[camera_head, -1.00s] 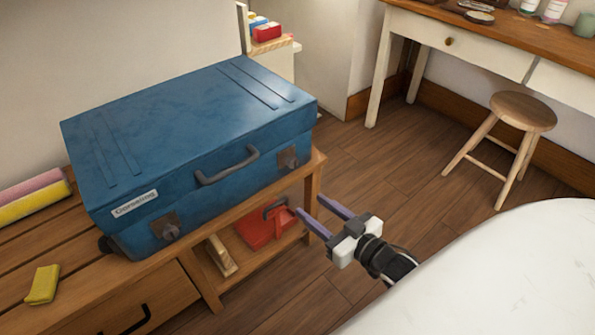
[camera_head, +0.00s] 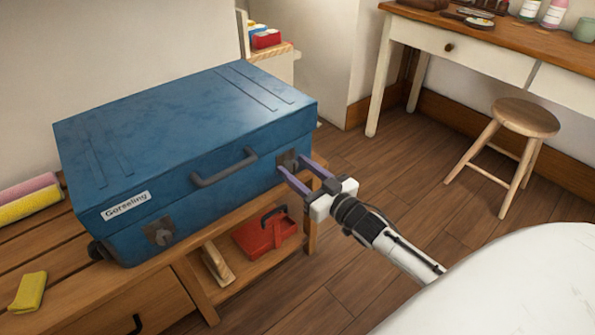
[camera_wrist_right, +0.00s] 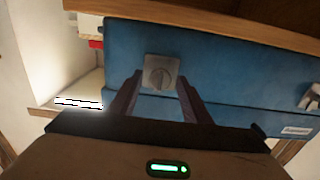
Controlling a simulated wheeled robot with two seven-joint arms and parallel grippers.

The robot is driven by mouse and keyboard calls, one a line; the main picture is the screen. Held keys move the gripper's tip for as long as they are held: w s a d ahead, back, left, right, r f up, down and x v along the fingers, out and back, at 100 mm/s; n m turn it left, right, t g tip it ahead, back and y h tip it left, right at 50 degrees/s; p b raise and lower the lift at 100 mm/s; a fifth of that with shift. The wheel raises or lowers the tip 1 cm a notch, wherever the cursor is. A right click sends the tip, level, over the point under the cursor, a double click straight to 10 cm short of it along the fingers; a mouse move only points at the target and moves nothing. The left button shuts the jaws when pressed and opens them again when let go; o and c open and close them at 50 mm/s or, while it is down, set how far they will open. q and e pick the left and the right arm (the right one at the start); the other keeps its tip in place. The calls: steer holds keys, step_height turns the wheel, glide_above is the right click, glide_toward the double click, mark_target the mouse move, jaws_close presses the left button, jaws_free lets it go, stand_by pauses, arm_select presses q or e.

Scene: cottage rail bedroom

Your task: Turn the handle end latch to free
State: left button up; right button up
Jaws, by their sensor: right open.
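A blue suitcase (camera_head: 185,135) lies shut on the wooden bench, with a dark handle (camera_head: 225,167) on its front. A square metal latch (camera_head: 288,160) is at the front's right end; another metal latch (camera_head: 161,231) is near the left end, by a white label. My right gripper (camera_head: 292,164) is open at the right-end latch. In the right wrist view, this latch (camera_wrist_right: 161,72) shows a round knob with a slot, between the fingertips (camera_wrist_right: 158,82) with space on both sides. I cannot tell whether the fingertips touch the suitcase. My left gripper is out of view.
The bench (camera_head: 60,262) holds a yellow block (camera_head: 29,291) and rolled cloths (camera_head: 28,198). A red box (camera_head: 265,234) sits on its lower shelf. A stool (camera_head: 525,117) and a desk (camera_head: 475,38) stand at right. A white surface (camera_head: 520,285) fills the lower right. Floor between is clear.

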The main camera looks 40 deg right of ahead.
steer(key=c, duration=1)
